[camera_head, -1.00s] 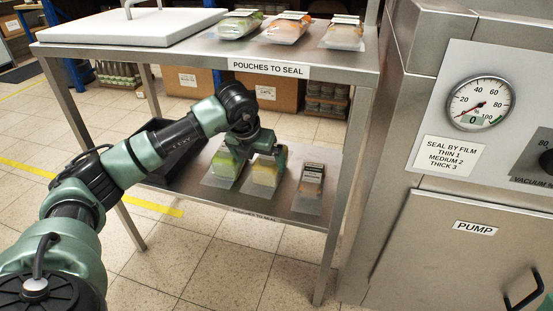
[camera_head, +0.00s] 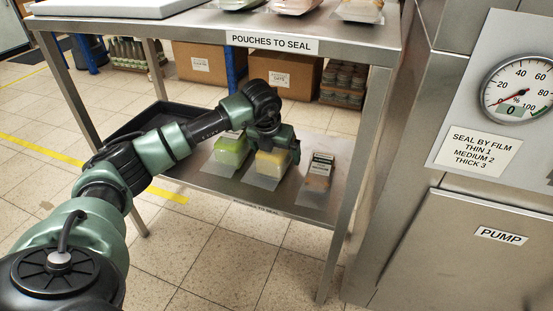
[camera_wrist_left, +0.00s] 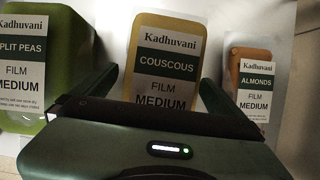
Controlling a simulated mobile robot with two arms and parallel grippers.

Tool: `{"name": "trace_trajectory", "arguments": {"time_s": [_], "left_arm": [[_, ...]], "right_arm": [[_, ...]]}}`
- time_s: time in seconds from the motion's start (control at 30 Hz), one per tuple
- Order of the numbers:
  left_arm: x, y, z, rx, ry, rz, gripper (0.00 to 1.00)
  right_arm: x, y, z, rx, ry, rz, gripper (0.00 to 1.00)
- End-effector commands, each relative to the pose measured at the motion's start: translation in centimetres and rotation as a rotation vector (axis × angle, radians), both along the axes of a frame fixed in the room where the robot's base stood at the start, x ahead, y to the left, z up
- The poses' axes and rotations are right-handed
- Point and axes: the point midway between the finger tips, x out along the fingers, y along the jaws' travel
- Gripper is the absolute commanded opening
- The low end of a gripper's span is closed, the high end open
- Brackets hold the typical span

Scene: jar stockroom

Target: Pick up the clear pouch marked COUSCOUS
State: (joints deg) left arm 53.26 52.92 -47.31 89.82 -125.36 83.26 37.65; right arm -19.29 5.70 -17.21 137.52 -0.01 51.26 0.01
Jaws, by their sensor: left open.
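The clear pouch marked COUSCOUS (camera_wrist_left: 167,45) has yellow contents and a label reading FILM MEDIUM. It lies on the lower shelf (camera_head: 218,183), in the middle of three pouches; in the head view it (camera_head: 271,165) is partly hidden behind my gripper. My left gripper (camera_head: 273,142) is over it. In the left wrist view, the open fingers of the gripper (camera_wrist_left: 160,85) stand to the left and right of the pouch, and the gripper body hides its near end. I cannot tell whether the fingers touch it. My right gripper is not in view.
A green SPLIT PEAS pouch (camera_wrist_left: 40,60) lies left of it and an ALMONDS pouch (camera_wrist_left: 252,85) right of it, both close to the fingers. The upper shelf labelled POUCHES TO SEAL (camera_head: 268,42) is overhead. A steel machine marked PUMP (camera_head: 500,236) stands on the right.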

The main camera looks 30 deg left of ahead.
Motion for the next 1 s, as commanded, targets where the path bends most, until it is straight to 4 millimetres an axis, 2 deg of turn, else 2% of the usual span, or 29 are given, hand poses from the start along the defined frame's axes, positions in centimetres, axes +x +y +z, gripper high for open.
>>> {"name": "trace_trajectory", "arguments": {"time_s": [0.17,0.2,0.53,0.83,1.0], "left_arm": [[0.1,0.0,0.0,0.000,-0.001,0.000,1.00],[0.1,0.0,0.0,0.000,-0.001,0.000,0.97],[0.0,0.0,0.0,0.000,-0.001,0.000,0.06],[0.1,0.0,0.4,0.000,-0.004,0.001,0.06],[0.1,0.0,1.8,-0.001,-0.005,0.000,0.06]], "right_arm": [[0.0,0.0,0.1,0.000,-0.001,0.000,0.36],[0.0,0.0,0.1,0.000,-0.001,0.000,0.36],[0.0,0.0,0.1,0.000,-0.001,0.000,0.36],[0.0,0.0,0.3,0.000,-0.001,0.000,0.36],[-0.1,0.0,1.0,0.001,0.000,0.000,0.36]]}}
